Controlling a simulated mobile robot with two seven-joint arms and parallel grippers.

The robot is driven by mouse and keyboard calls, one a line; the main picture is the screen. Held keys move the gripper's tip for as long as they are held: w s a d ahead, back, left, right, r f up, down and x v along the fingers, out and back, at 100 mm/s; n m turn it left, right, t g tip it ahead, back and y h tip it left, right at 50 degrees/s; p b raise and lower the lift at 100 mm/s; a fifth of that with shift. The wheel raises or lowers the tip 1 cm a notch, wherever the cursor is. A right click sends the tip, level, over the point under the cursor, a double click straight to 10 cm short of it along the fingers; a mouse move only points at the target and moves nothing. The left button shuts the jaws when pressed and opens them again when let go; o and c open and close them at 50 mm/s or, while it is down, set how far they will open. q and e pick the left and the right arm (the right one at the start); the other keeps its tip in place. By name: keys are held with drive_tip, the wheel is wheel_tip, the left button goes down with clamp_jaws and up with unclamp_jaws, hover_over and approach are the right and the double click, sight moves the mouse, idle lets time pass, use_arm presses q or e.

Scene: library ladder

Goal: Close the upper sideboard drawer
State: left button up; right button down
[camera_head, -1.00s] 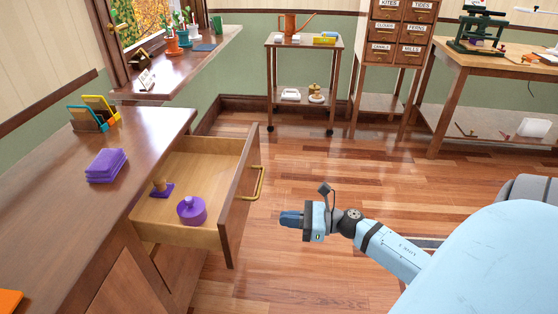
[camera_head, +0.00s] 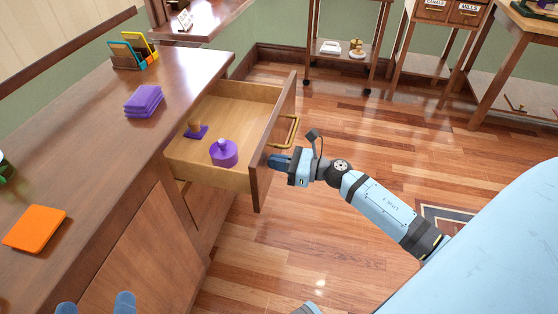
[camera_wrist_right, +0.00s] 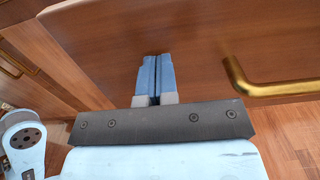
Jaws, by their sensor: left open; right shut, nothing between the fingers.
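The upper sideboard drawer (camera_head: 243,100) is pulled out, with its wooden front (camera_head: 263,178) facing right. Its brass handle (camera_head: 291,130) is on that front; the handle also shows at the right of the right wrist view (camera_wrist_right: 275,89). Inside are a lidded purple pot (camera_head: 224,153) and a small purple-based stamp (camera_head: 196,129). My right gripper (camera_head: 276,162) is shut and empty, its blue fingertips (camera_wrist_right: 155,72) at the drawer front beside the handle; I cannot tell if they touch. My left gripper (camera_head: 95,306) is open and empty at the bottom left edge.
The sideboard top (camera_head: 90,115) holds purple cloths (camera_head: 144,101), an orange pad (camera_head: 35,228) and a card holder (camera_head: 134,50). A wheeled cart (camera_head: 342,60) stands at the back.

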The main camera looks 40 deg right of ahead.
sight(233, 153)
drive_tip(key=x, duration=1.2)
drive_tip(key=shift+w+a, duration=0.1)
drive_tip(key=shift+a, duration=0.05)
drive_tip(key=b+x, duration=0.2)
drive_tip(key=x, duration=0.8)
drive_tip(key=shift+w+a, duration=0.1)
drive_tip(key=shift+a, duration=0.05)
drive_tip(key=shift+w+a+f, duration=0.1)
drive_tip(key=shift+w+a, duration=0.3)
drive_tip(key=shift+w, duration=0.1)
drive_tip(key=shift+w+r, duration=0.1)
drive_tip(key=shift+r, duration=0.1)
use_arm(q)
drive_tip(key=r, duration=0.1)
drive_tip(key=d+r+t+h, duration=0.1)
drive_tip(key=r+h, duration=0.1)
drive_tip(key=r, duration=0.1)
drive_tip(key=shift+s+d+r+t, duration=0.1)
drive_tip(key=shift+s+d+t, duration=0.2)
drive_tip(key=shift+s+t, duration=0.1)
use_arm(e)
drive_tip(key=shift+a+r, duration=0.1)
drive_tip(key=shift+r, duration=0.05)
use_arm(q)
drive_tip(key=shift+a+f, duration=0.1)
drive_tip(key=shift+f, duration=0.15)
